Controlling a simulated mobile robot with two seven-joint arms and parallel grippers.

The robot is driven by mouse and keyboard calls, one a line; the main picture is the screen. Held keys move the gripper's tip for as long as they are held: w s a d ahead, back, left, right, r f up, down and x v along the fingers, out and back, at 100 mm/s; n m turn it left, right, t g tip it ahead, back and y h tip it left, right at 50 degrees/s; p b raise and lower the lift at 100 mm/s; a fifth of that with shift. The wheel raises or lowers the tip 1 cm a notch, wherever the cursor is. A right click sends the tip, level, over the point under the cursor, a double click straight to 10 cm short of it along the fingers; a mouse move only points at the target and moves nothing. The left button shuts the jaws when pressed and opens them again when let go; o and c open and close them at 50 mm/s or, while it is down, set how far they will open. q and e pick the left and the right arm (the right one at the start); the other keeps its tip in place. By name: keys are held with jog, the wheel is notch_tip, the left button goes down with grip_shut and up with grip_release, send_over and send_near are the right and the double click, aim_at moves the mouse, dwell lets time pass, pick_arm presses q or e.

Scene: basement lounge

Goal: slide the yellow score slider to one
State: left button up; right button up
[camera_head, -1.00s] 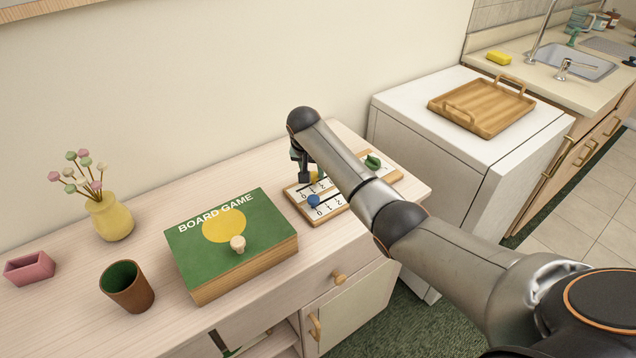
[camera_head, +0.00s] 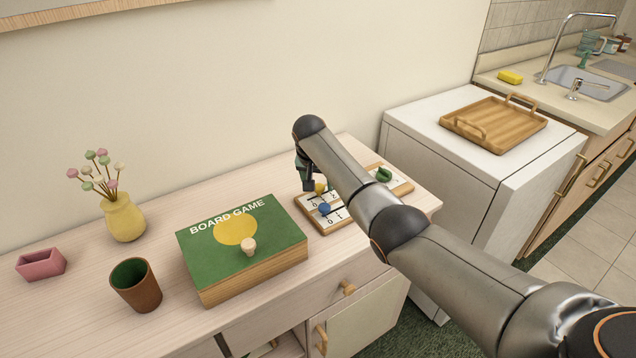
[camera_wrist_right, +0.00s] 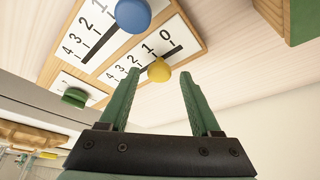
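The score board (camera_head: 339,225) lies on the sideboard's right end, with numbered slots. Its yellow slider (camera_head: 319,188) also shows in the right wrist view (camera_wrist_right: 159,70). There, bare slot runs from the knob toward 0; the knob sits near the 1–2 part, exact number unclear. The blue slider (camera_head: 324,208) is in the neighbouring slot. My right gripper (camera_wrist_right: 159,72) is open, its green fingers spread, with the yellow knob between the fingertips in the picture; contact is not visible. In the head view the gripper (camera_head: 306,183) is partly hidden by my arm. My left gripper is out of view.
The board game box (camera_head: 255,274) stands to the left, with a brown cup (camera_head: 138,294), yellow vase (camera_head: 124,219) and pink bowl (camera_head: 41,264) beyond. A wooden tray (camera_head: 492,128) lies on the white cabinet.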

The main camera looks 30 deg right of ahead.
jog(key=shift+r, duration=0.1)
jog(key=shift+s+r, duration=0.1)
jog(key=shift+r, duration=0.15)
jog(key=p+v, duration=0.1)
jog(key=v, duration=1)
jog(key=shift+a+r, duration=0.1)
jog(key=shift+r, duration=0.3)
jog(key=shift+s+f, duration=0.1)
